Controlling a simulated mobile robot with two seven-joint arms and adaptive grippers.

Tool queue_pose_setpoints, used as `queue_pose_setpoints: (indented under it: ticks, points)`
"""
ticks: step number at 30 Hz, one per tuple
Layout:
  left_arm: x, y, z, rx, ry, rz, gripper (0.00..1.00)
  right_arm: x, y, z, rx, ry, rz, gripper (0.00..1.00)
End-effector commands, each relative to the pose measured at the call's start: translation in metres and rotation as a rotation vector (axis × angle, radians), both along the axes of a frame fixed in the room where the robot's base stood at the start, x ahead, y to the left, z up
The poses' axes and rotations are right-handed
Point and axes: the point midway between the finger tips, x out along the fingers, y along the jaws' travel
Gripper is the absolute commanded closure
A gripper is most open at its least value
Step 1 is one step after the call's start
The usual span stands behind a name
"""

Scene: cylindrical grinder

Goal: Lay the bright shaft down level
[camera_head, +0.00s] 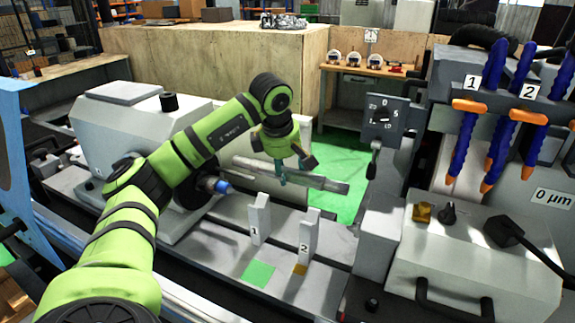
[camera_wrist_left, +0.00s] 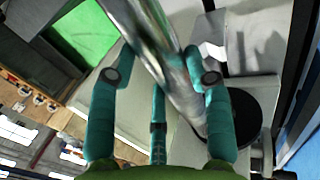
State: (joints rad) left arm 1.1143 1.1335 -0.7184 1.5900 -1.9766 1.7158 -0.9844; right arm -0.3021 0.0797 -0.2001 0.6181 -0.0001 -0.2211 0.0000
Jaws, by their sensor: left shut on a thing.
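The bright shaft (camera_head: 325,183) is a long shiny metal bar, held in the air in the head view. My left gripper (camera_head: 281,174) is shut on it, with its fingers pointing down around the bar. In the left wrist view the shaft (camera_wrist_left: 158,45) runs between the teal fingers (camera_wrist_left: 160,78). In the head view it slants slightly down to the right, above and behind two upright light-grey blocks, block 1 (camera_head: 259,219) and block 2 (camera_head: 308,236). I cannot tell its exact tilt. My right gripper is out of view.
A green square (camera_head: 258,273) and a small yellow-brown patch (camera_head: 300,269) lie before the blocks. A grey machine housing (camera_head: 130,125) stands at left. A dial box (camera_head: 382,118), blue hoses (camera_head: 497,65) and a grey housing with a black handle (camera_head: 478,265) stand at right.

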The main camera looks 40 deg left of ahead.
Motion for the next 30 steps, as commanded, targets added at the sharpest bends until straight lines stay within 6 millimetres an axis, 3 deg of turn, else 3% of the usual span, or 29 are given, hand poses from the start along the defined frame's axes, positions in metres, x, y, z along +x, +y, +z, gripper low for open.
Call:
queue_pose_setpoints:
  ticks: [30]
  points:
    - [0.002, 0.001, -0.057, -0.001, -0.018, 0.002, 1.00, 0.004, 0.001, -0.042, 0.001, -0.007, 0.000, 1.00]
